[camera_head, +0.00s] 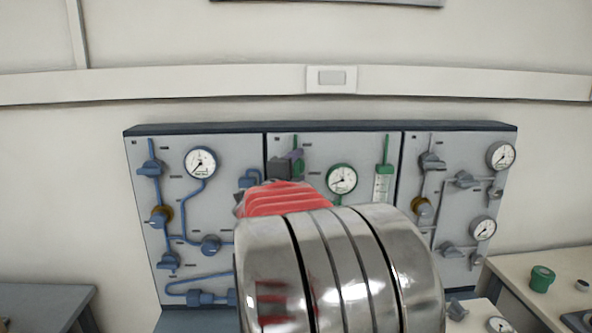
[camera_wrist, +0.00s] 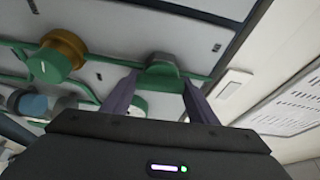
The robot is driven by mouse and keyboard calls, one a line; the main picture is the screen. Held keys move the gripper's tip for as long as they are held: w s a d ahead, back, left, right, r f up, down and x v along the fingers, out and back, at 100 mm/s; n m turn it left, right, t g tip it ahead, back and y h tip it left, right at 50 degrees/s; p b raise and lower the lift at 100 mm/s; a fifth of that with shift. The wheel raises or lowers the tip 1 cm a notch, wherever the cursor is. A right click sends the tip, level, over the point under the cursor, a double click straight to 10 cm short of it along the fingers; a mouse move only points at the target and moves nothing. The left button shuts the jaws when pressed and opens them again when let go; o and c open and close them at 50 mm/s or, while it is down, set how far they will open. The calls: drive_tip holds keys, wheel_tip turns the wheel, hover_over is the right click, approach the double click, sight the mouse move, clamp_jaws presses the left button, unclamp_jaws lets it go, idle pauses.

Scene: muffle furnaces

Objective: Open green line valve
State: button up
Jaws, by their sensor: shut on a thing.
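A green line valve (camera_wrist: 160,76) sits on a green pipe on the grey panel, between the two purple fingers of my gripper (camera_wrist: 161,84) in the wrist view. My gripper is shut on this valve, with one finger on each side. In the head view my gripper (camera_head: 295,157) is at the upper left of the middle panel, against the green pipe. My arm hides the lower part of that panel, and the valve is mostly covered there.
A green-rimmed gauge (camera_head: 342,179) and a green flow tube (camera_head: 382,183) are right of my gripper. A blue-line panel (camera_head: 182,190) stands left and a grey-line panel (camera_head: 460,205) right.

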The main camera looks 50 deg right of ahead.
drive_tip(key=shift+s+d+f+m, duration=0.1)
drive_tip(key=shift+s+f+m, duration=0.05)
drive_tip(key=shift+m, duration=0.25)
drive_tip(key=o, duration=1)
drive_tip(key=shift+o, duration=0.2)
drive_tip(key=shift+s+a, duration=0.1)
drive_tip(key=shift+a, duration=0.55)
drive_tip(key=v, duration=1.2)
drive_tip(key=shift+a, duration=0.25)
